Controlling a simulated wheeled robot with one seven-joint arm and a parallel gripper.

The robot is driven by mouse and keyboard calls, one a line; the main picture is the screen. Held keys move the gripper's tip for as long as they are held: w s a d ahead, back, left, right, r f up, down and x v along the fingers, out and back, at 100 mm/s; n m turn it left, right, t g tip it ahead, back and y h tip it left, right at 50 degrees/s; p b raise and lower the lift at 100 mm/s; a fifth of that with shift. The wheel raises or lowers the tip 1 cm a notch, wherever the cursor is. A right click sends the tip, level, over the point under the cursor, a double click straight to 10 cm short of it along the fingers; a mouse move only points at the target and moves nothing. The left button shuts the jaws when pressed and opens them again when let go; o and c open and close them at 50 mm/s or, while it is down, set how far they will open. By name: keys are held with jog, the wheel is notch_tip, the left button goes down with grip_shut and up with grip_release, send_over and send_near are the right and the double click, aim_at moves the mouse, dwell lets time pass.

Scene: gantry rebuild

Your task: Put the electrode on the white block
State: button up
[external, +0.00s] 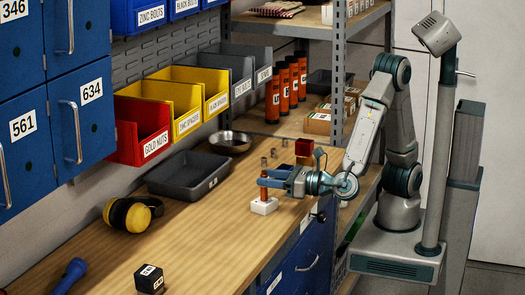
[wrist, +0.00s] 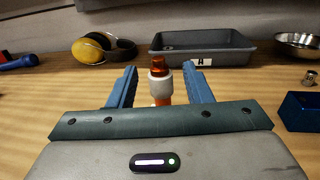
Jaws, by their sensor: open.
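The electrode (external: 264,190), a slim orange-red rod, stands upright at the white block (external: 264,206) near the bench's front edge. It appears to rest on the block, but the exact contact is hard to make out. In the wrist view the electrode (wrist: 158,66) has an orange top and a pale collar, and it stands between my fingers. My gripper (wrist: 160,88) is open, with one blue finger on each side of the electrode and gaps showing. In the external view my gripper (external: 267,180) reaches in level from the right. The white block cannot be made out in the wrist view.
A grey tray (external: 188,178), a metal bowl (external: 230,142) and yellow-black earmuffs (external: 132,215) lie further back on the bench. A labelled black cube (external: 149,279) sits front left. A small metal part (wrist: 309,78) and a blue box (wrist: 302,112) are at right. The left-centre bench is clear.

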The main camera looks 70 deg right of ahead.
jog(key=s+d, duration=0.1)
jog(key=s, duration=0.9)
jog(key=shift+d, duration=0.2)
